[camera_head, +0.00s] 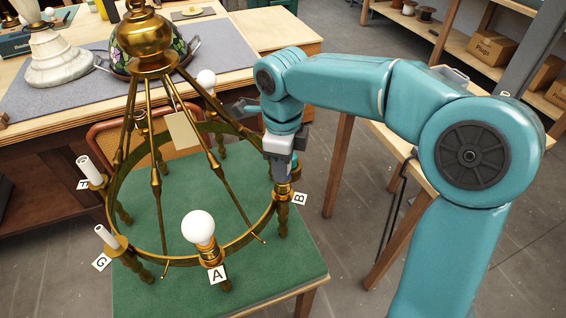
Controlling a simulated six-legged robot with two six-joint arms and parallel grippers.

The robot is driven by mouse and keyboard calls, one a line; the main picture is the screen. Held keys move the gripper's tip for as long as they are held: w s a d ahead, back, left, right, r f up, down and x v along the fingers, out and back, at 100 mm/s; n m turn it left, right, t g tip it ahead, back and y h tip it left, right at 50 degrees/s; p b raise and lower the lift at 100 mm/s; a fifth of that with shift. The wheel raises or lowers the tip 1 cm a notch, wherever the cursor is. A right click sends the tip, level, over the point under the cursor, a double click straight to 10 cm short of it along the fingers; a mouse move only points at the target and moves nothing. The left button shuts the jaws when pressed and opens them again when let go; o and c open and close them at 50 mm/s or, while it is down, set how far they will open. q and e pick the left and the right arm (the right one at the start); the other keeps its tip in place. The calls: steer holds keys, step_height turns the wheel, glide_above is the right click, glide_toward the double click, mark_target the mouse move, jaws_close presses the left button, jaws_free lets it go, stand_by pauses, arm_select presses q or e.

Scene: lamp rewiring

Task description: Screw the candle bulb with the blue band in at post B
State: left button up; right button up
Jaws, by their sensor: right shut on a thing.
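The brass ring chandelier (160,262) stands on a green-topped table, with lettered tags at its posts. Post B (283,196) is on the right side of the ring, beside its tag B (299,198). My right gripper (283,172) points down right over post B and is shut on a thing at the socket. That thing, taken to be the candle bulb, is almost wholly hidden by the fingers. I cannot make out its blue band, or how deep it sits. My left gripper is not in view.
A round white bulb (198,227) stands at post A; another white bulb (206,80) is at the back. Brass rods rise inside the ring. A workbench (240,62) with lamps is behind; shelves are at right.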

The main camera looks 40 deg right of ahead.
steer(key=m, duration=0.2)
steer(key=shift+m, duration=0.4)
steer(key=o, duration=1.2)
steer(key=shift+w, duration=0.1)
steer(key=shift+c, duration=0.2)
